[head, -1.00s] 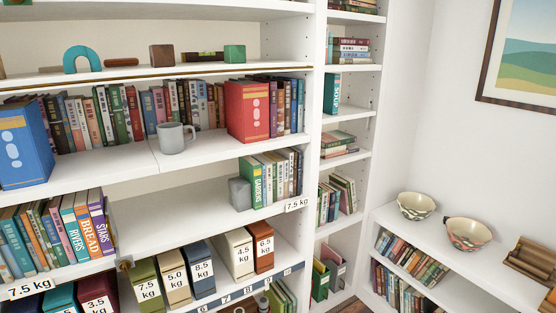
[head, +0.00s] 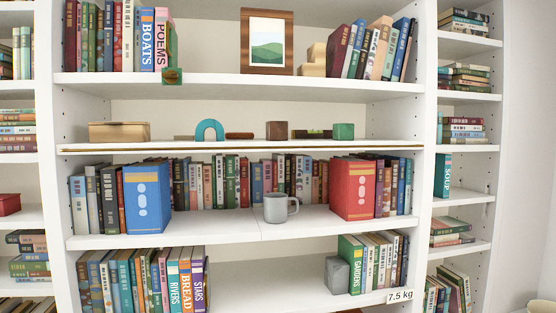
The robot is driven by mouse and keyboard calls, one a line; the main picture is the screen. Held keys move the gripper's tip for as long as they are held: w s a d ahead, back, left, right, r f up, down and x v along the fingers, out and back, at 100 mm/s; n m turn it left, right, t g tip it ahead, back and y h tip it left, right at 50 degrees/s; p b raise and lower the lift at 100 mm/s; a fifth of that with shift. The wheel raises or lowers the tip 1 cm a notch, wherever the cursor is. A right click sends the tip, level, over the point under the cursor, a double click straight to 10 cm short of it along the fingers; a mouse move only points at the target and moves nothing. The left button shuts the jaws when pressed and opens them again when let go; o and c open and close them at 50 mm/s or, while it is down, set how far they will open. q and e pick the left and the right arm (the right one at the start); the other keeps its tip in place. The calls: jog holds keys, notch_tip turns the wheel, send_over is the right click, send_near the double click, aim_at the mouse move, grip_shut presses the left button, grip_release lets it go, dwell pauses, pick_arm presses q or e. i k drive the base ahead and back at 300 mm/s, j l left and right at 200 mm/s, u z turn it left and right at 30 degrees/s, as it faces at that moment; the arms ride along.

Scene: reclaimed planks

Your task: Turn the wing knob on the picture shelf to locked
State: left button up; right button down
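The picture shelf (head: 330,84) is the upper white shelf, with a wood-framed landscape picture (head: 267,42) standing on it. A small green fitting (head: 172,76) sits on its front edge at the left, below the pink POEMS book. A small brownish part on its face looks like the wing knob, but it is too small to tell which way it points or to read any marking. Neither of my grippers is in view.
Books (head: 121,36) stand left of the picture, and a tan stepped block (head: 314,60) and more books stand right. Below are a shelf with a teal arch (head: 209,130) and small blocks, then a shelf with a grey mug (head: 279,208). No obstacle shows before the fitting.

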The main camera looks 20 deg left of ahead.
aim_at(171, 76)
jog(key=u, duration=1.2)
